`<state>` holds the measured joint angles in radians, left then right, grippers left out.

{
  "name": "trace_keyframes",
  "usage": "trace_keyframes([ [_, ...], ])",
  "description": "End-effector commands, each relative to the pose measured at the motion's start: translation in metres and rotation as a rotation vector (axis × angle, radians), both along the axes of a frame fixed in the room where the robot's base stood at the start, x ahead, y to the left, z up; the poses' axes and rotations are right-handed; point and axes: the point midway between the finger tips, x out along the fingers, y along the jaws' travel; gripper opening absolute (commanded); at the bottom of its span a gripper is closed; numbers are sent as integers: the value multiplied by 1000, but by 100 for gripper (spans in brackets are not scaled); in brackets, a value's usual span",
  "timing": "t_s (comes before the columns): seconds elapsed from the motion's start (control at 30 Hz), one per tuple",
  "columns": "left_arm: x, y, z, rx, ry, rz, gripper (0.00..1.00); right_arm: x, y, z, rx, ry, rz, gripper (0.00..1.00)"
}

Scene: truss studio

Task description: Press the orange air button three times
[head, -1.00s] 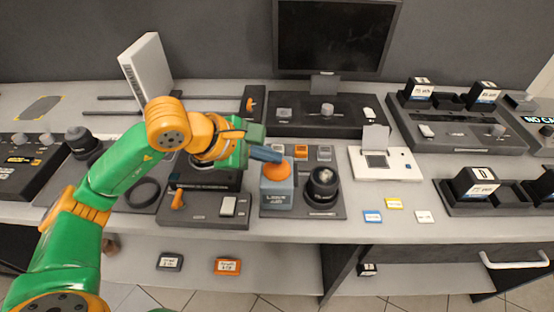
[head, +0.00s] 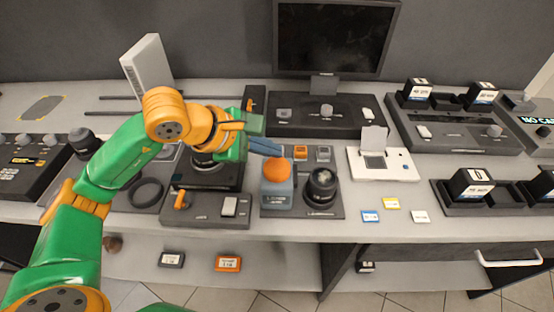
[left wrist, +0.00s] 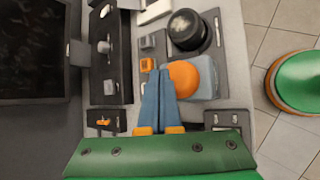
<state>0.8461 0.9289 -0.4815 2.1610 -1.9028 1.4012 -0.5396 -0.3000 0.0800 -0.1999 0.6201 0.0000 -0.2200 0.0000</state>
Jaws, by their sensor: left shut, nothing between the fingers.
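The orange air button (head: 277,170) is a round dome on top of a blue-grey box (head: 277,197) on the bench. It also shows in the left wrist view (left wrist: 186,77), partly covered by the finger edge. My left gripper (head: 280,149) has blue fingers, shut with nothing between them. In the head view its tips lie just above and behind the button, apart from it as far as I can tell. In the left wrist view the closed fingertips (left wrist: 158,74) lie beside the dome. My right gripper is not in view.
A dark round lens-like device (head: 321,186) stands right of the button box. A black box with an orange lever (head: 181,199) is to its left. Small orange and grey blocks (head: 301,152) sit behind. A monitor (head: 335,40) stands at the back.

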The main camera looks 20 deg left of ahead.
Motion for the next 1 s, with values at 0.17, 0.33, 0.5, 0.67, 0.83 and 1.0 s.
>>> trace_keyframes([
  [0.17, 0, 0, 18, -1, -1, 0, 0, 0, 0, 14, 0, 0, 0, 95],
  [0.33, 0, 0, 36, 0, -2, 1, 0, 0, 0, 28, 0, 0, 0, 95],
  [0.5, 0, 0, 50, -1, 0, 1, 0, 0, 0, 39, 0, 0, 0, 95],
  [0.67, 0, 0, 49, -1, 0, 1, 0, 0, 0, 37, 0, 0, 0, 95],
  [0.83, 0, 0, 49, 0, 0, 0, 0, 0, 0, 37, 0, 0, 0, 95],
  [1.0, 0, 0, 49, 0, 0, 0, 0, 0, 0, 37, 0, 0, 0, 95],
])
